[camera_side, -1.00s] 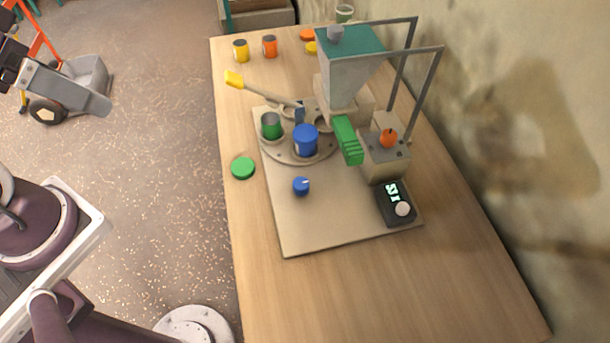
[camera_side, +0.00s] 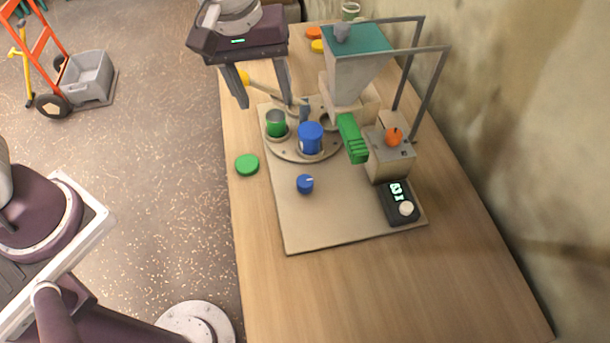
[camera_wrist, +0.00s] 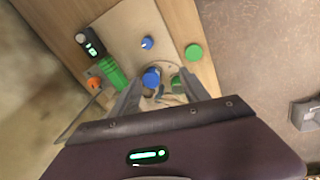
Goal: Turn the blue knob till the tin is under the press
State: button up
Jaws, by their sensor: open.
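The small blue knob (camera_side: 305,184) with a white mark sits on the beige base board, in front of the round turntable (camera_side: 285,150). It also shows in the wrist view (camera_wrist: 147,43). A green open tin (camera_side: 276,123) and a larger blue cylinder (camera_side: 311,138), perhaps a closed tin, stand in the turntable. The grey box with an orange ball-shaped top (camera_side: 394,136) and green arm (camera_side: 352,138) may be the press; I cannot tell. My gripper (camera_side: 266,100) is open and empty above the turntable's back left, apart from the knob.
A hopper with a teal top (camera_side: 358,54) and grey frame bars rise at the back right. A dark display unit (camera_side: 399,203) sits on the board's front right corner. A green disc (camera_side: 247,165) lies left of the board. The table front is clear.

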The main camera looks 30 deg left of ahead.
aim_at(305, 181)
jog(key=d+f, duration=0.2)
jog(key=f, duration=0.2)
jog(key=w+d+f+n+g, duration=0.1)
jog(key=d+f, duration=0.1)
jog(key=f, duration=0.3)
jog(key=w+d+f+n, duration=0.1)
jog(key=d+f, duration=0.1)
jog(key=f, duration=0.2)
jog(key=shift+f+y, duration=0.2)
jog(key=shift+y, duration=0.2)
jog(key=shift+n+g, duration=0.3)
jog(key=f, duration=0.8)
jog(key=shift+d+f, duration=0.1)
jog(key=shift+d, duration=0.1)
grip_shut()
